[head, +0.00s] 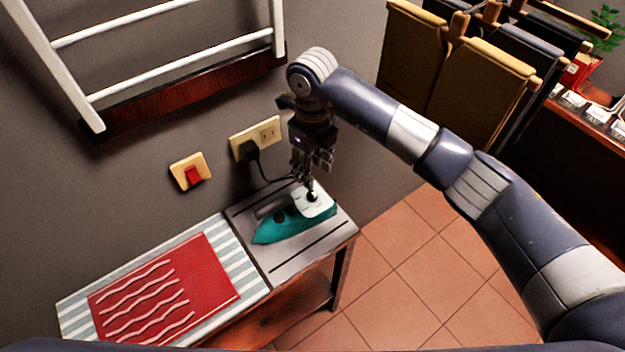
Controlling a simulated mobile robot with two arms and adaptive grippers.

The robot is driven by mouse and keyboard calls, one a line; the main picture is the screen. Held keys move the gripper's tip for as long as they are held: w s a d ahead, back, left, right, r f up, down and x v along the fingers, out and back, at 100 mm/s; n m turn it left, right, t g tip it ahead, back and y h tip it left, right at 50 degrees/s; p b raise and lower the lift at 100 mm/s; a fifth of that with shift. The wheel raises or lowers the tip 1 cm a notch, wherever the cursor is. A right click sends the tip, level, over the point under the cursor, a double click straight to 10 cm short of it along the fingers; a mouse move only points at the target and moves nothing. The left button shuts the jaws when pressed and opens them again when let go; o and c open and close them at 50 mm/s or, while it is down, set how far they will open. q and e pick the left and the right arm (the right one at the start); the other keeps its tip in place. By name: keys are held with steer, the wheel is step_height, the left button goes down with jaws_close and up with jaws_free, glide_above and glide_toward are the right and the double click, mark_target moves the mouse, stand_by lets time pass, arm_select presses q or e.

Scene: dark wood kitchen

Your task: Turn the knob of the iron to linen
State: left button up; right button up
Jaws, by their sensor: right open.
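The iron (277,228) is teal with a white rear part and lies on the grey plate at the right end of the ironing table. A small dark round knob (312,196) shows on the white rear part. Its setting marks are too small to read. My right gripper (308,180) points down over the rear of the iron, with its open fingertips close to the knob. I cannot tell whether they touch it. My left gripper is not in view.
A striped ironing surface (213,234) with a red cloth (165,287) lies left of the iron. A black cord runs from the iron to the wall outlet (255,138). A red switch (192,174) is on the wall. Folded chairs (478,85) stand at the back right. Tiled floor is clear.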

mark_target(312, 191)
steer(key=f, duration=0.1)
steer(key=f+p, duration=0.1)
steer(key=f, duration=0.3)
steer(key=shift+s+a, duration=0.1)
steer(key=shift+s, duration=0.2)
steer(key=shift+w+f+p, duration=0.25)
steer(key=shift+f+p, duration=0.15)
steer(key=shift+f, duration=1.35)
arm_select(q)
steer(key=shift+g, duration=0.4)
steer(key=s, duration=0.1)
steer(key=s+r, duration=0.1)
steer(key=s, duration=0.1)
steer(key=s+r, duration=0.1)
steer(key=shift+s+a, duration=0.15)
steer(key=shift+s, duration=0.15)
arm_select(e)
jaws_close()
